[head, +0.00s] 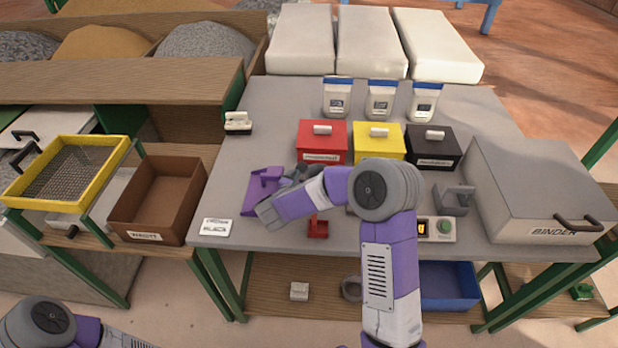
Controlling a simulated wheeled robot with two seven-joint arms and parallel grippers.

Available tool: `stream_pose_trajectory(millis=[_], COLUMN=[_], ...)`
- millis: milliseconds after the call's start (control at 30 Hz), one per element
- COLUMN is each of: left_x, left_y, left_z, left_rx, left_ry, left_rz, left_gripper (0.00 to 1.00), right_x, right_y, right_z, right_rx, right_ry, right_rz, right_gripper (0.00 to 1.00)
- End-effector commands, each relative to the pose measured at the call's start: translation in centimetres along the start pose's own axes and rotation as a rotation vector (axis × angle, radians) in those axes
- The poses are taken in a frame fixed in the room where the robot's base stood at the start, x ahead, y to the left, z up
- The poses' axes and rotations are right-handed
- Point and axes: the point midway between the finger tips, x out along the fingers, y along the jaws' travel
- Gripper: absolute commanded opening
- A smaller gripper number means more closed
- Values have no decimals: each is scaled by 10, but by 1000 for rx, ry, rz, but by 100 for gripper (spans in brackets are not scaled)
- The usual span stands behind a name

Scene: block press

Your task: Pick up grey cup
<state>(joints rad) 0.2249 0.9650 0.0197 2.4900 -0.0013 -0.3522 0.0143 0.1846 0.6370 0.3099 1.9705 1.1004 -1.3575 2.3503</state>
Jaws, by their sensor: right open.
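The grey cup (453,200), a squarish piece with an upright handle-like part, stands on the grey table right of my right elbow. My right arm reaches across the table and folds to the left. My right gripper (294,175) is open; it is partly hidden behind my forearm, left of the middle of the table and well away from the cup. I see nothing between its fingers. Only part of my left arm shows at the bottom left, and its gripper is out of view.
Red (321,142), yellow (379,144) and black (433,148) lidded boxes stand behind. A binder box (540,190) is close right of the cup. A purple piece (258,198) and a small red cup (317,228) are near my forearm. A control box (438,229) stands in front.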

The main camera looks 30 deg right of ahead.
Motion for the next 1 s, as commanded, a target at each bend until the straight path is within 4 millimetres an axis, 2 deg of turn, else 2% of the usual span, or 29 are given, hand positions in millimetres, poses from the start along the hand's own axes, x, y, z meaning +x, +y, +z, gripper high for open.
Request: stream_pose_trajectory(millis=[267,533,667,867,1000], left_x=[5,12,13,13,13], left_y=[-2,-5,-5,-5,-5], left_z=[0,0,0,0,0], left_rx=[0,0,0,0,0], left_ry=[-1,0,0,0,0], left_rz=[0,0,0,0,0], left_gripper=[43,43,43,43,43], right_x=[29,68,75,75,75], right_y=[-2,-5,-4,-4,-4], right_z=[0,2,3,3,3], right_rx=[10,9,8,8,7], right_ry=[-1,0,-1,-1,-1], right_rz=[-6,-6,-4,-3,-3], right_gripper=[100,100,100,100,80])
